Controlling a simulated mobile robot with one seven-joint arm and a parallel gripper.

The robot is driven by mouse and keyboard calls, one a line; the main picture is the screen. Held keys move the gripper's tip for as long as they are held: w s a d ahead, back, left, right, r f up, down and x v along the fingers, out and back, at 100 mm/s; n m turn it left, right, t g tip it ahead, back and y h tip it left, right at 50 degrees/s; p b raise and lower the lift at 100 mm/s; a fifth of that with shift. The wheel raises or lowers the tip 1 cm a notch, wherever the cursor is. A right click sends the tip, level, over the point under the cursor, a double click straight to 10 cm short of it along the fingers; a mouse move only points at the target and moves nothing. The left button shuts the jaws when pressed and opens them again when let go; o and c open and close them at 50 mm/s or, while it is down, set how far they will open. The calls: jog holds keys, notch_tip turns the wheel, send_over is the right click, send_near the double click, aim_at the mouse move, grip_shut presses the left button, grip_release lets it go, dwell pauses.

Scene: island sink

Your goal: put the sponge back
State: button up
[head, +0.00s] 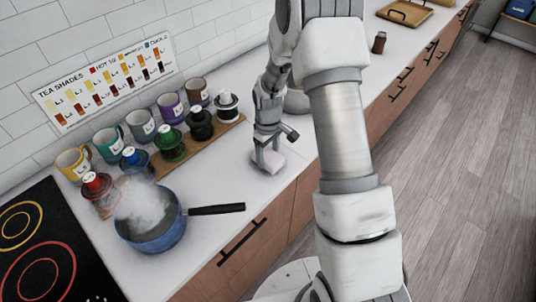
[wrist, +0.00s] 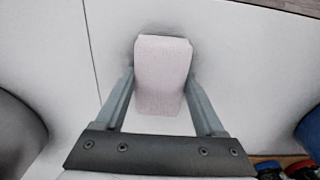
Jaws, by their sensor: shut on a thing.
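The sponge, a pale pinkish block, (wrist: 162,75) sits between the two fingers of my gripper (wrist: 160,80) in the wrist view. My gripper is shut on it, with a finger along each side. In the head view my gripper (head: 268,152) points down at the white counter, to the right of the bottle board. The sponge (head: 270,163) shows there as a small pale block at the fingertips. It is at or very close to the counter top; I cannot tell whether it touches.
A blue steaming pot (head: 155,232) stands front left, its black handle (head: 217,210) pointing right. Several coloured bottles (head: 170,145) and mugs (head: 140,125) line the wall side. A grey rounded thing (head: 297,101) is partly hidden behind my arm. The counter around the sponge is clear.

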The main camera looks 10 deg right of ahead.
aim_at(268, 155)
jog(key=shift+f, duration=0.2)
jog(key=o, duration=1.3)
jog(key=shift+r, duration=0.1)
jog(key=shift+r, duration=0.1)
notch_tip(268, 155, up, 12)
jog(key=s+r+m+t, duration=0.3)
jog(key=s+r, duration=0.7)
jog(key=r, duration=0.5)
jog(key=s+r+m+t, duration=0.1)
jog(key=s+r+m, duration=0.1)
jog(key=s, duration=0.5)
jog(key=s+r+m+t, duration=0.1)
jog(key=s+r, duration=0.1)
jog(key=s, duration=0.5)
jog(key=shift+s+r+m+t, duration=0.15)
jog(key=shift+r+m+t, duration=0.15)
jog(key=shift+m, duration=0.1)
